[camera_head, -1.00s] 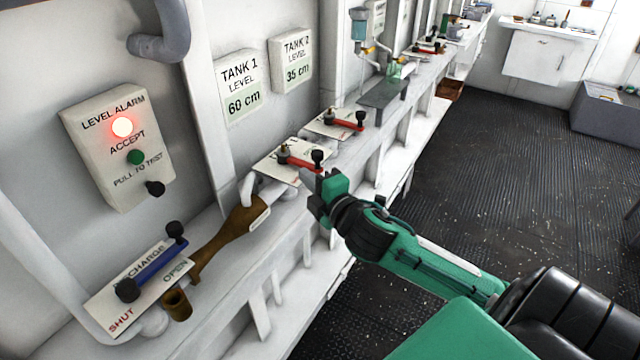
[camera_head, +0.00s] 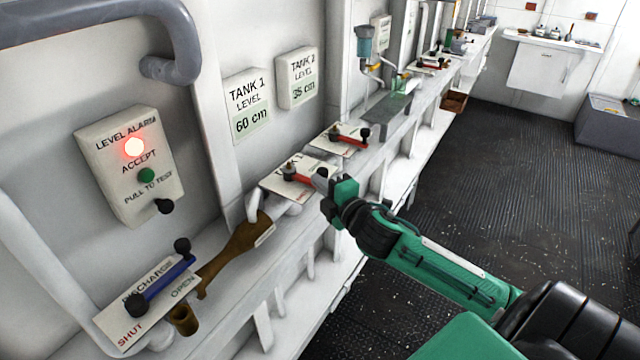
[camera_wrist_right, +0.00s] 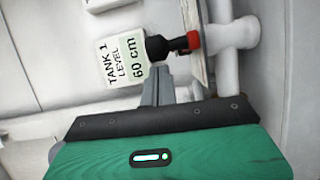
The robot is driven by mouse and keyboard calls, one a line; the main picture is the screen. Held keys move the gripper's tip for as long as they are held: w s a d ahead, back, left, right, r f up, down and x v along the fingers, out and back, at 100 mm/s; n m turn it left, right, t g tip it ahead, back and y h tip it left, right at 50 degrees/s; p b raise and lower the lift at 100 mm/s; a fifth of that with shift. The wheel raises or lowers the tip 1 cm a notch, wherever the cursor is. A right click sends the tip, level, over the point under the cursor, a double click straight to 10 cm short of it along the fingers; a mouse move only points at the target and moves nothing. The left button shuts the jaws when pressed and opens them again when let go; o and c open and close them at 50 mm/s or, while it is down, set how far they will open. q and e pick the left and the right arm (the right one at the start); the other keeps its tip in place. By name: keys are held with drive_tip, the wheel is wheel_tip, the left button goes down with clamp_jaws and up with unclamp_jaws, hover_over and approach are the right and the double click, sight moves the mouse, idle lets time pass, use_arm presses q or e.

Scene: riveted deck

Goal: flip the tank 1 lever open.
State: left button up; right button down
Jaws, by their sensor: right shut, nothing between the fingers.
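The tank 1 lever (camera_head: 303,178) is a red bar on a white plate (camera_head: 277,186) below the TANK 1 sign (camera_head: 248,104), lying across the plate. Its black knob (camera_wrist_right: 158,47) shows in the right wrist view, with the red end (camera_wrist_right: 193,40) beside it. My right gripper (camera_head: 320,179) is shut and empty at the knob end of the lever. In the right wrist view its fingertips (camera_wrist_right: 157,72) are just below the knob; I cannot tell whether they touch. My left gripper is not in view.
A second red lever (camera_head: 350,138) on its own plate stands just beyond. A blue discharge lever (camera_head: 163,277) and a brown funnel-shaped fitting (camera_head: 240,245) are nearer at left. The level alarm box (camera_head: 130,165) has a lit red lamp. The dark deck (camera_head: 480,190) at right is open.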

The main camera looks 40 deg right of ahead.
drive_tip(key=shift+d+n+y, duration=0.25)
drive_tip(key=shift+n+y, duration=0.05)
drive_tip(key=shift+y, duration=0.2)
